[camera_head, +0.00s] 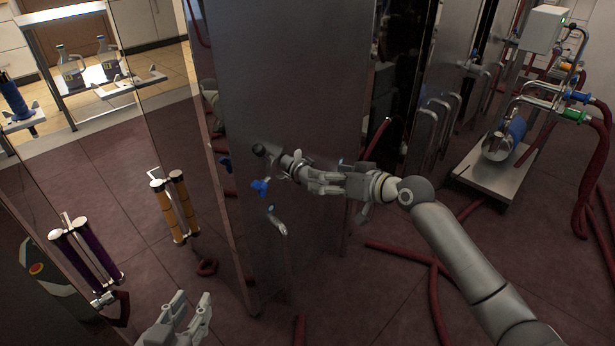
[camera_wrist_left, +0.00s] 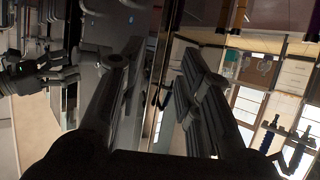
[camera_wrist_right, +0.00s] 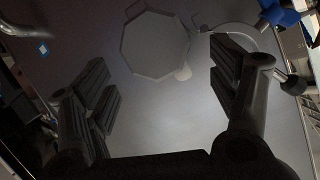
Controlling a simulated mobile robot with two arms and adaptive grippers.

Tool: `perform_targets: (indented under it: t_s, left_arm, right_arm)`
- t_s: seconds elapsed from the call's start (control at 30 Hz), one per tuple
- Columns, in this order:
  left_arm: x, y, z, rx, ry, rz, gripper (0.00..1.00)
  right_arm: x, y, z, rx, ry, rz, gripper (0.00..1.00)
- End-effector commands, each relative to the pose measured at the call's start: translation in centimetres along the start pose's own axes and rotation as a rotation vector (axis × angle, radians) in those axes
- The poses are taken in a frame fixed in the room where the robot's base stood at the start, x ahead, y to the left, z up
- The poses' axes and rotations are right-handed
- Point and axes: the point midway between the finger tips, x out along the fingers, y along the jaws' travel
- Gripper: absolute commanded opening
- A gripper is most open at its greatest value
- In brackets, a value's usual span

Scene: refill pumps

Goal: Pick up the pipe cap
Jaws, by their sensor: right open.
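The pipe cap (camera_wrist_right: 155,45) appears to be the grey octagonal piece between and beyond my right fingertips in the right wrist view. In the head view it seems to be the short, pale metal cylinder end (camera_head: 288,163) at the tall panel's side. My right gripper (camera_head: 305,172) is open close to it, pointing left at the panel; its fingers also show in the right wrist view (camera_wrist_right: 165,75), one on each side. My left gripper (camera_head: 187,318) is open and empty at the bottom of the head view, away from the cap.
A tall metal cabinet (camera_head: 290,80) stands in front of me. A blue valve handle (camera_head: 260,187) and a bent spout (camera_head: 278,222) are close to my right gripper. Red hoses (camera_head: 400,252) lie on the floor. Orange cylinders (camera_head: 175,208) stand at left.

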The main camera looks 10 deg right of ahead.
Motion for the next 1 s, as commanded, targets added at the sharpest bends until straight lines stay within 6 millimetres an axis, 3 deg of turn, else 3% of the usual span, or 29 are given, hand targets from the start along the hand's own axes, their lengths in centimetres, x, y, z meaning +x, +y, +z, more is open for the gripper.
perform_targets:
  t_s: [0.4, 0.77, 1.0]
  left_arm:
    - [0.1, 0.8, -5.7, -0.002, 0.304, 0.018, 0.32]
    - [-0.2, 0.9, -6.6, -0.003, 0.347, 0.021, 0.32]
    - [-0.2, 0.9, -6.6, -0.003, 0.346, 0.021, 0.32]
  right_arm:
    - [3.5, 0.2, 0.3, 0.000, 0.001, -0.001, 0.80]
    - [3.9, 0.2, 0.3, -0.001, 0.000, 0.000, 0.80]
    - [3.9, 0.2, 0.3, -0.001, 0.000, 0.000, 0.53]
